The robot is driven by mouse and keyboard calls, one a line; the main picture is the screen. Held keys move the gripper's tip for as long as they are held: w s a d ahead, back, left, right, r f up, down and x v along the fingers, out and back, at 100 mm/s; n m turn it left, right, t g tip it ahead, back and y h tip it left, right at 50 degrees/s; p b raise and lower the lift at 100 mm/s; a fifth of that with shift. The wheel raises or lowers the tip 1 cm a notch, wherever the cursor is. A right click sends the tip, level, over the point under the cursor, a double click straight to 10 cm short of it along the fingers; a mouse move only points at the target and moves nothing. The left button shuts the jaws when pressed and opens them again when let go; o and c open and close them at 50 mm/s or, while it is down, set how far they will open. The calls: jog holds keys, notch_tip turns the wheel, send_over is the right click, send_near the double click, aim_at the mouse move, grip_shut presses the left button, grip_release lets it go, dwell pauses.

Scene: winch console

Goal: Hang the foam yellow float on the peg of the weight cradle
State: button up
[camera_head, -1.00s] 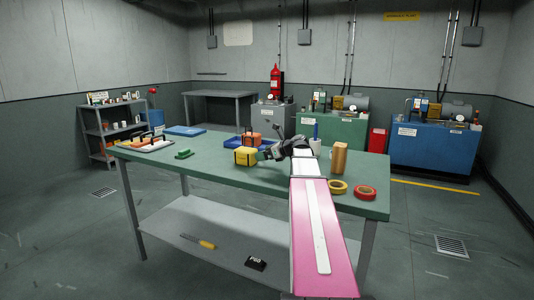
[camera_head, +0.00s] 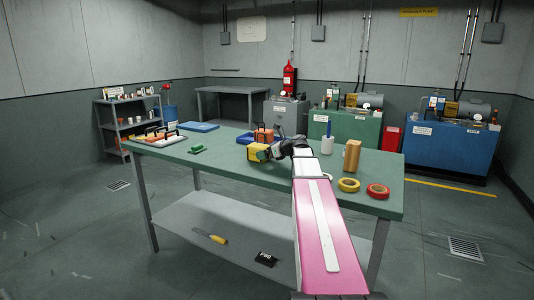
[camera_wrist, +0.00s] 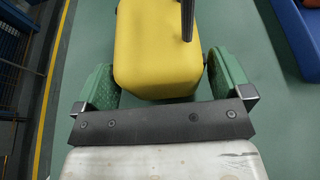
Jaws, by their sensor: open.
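The yellow float (camera_head: 257,152) is a small block with a dark part on top, on the green table near its middle. My gripper (camera_head: 268,151) reaches it from the right. In the wrist view the yellow float (camera_wrist: 158,50) lies between the two green finger pads of my gripper (camera_wrist: 163,82), with a dark upright bar at its upper right. The fingers are open; a gap shows at the left pad, and the right pad is very near or touching. I cannot make out the weight cradle or its peg for certain.
An orange block with a handle (camera_head: 263,134) stands behind the float by a blue tray (camera_head: 244,138). A board with coloured pieces (camera_head: 153,139) is at the table's left end.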

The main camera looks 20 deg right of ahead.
jog(key=c, duration=0.7)
jog(key=shift+r, duration=4.05)
